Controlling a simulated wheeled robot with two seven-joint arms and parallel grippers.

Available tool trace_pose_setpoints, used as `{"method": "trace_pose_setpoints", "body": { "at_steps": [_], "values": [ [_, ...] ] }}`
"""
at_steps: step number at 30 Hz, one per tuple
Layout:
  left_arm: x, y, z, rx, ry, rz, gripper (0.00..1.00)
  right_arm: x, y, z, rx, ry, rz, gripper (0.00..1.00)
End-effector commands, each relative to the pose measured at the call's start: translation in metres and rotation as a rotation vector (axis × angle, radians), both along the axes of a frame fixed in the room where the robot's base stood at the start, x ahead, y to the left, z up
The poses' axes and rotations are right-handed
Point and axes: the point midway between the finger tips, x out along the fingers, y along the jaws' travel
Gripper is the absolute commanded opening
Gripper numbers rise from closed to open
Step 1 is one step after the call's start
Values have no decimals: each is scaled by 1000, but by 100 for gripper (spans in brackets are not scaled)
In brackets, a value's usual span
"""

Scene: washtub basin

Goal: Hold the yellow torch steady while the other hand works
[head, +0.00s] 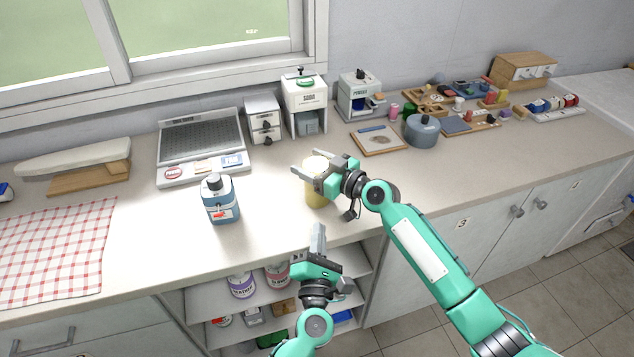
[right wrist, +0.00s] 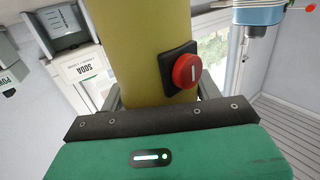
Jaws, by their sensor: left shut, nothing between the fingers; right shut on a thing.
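The yellow torch (head: 316,193) stands upright at the counter's front edge in the head view; whether its base touches the counter I cannot tell. My right gripper (head: 306,166) is shut around its upper part and hides some of it. In the right wrist view the yellow torch body (right wrist: 130,45) sits between the fingers, with a red button (right wrist: 187,71) on a black plate on its side. My left gripper (head: 318,238) is shut and empty, pointing up just in front of the counter edge, below the torch and apart from it.
A blue bottle (head: 220,200) with a black cap stands left of the torch. Behind are a washboard-like tray (head: 200,145), a soda dispenser (head: 304,95) and a powder dispenser (head: 358,95). A grey pot (head: 421,130) is to the right. Open shelves (head: 205,300) with jars lie below.

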Motion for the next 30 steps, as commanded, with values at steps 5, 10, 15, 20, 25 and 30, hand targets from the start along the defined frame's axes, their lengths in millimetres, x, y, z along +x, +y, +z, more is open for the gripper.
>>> {"method": "trace_pose_setpoints", "body": {
  "at_steps": [5,10,15,20,25,30],
  "values": [
    [0,0,0,0,0,0,0,0,0,0,0,0,0,32],
    [0,0,0,0,0,0,0,0,0,0,0,0,0,32],
    [0,0,0,0,0,0,0,0,0,0,0,0,0,32],
    [0,0,0,0,0,0,0,0,0,0,0,0,0,32],
    [0,0,0,-3,0,1,0,0,0,0,0,0,0,32],
    [-5,-6,10,-124,4,18,0,0,0,0,0,0,0,32]
  ]
}}
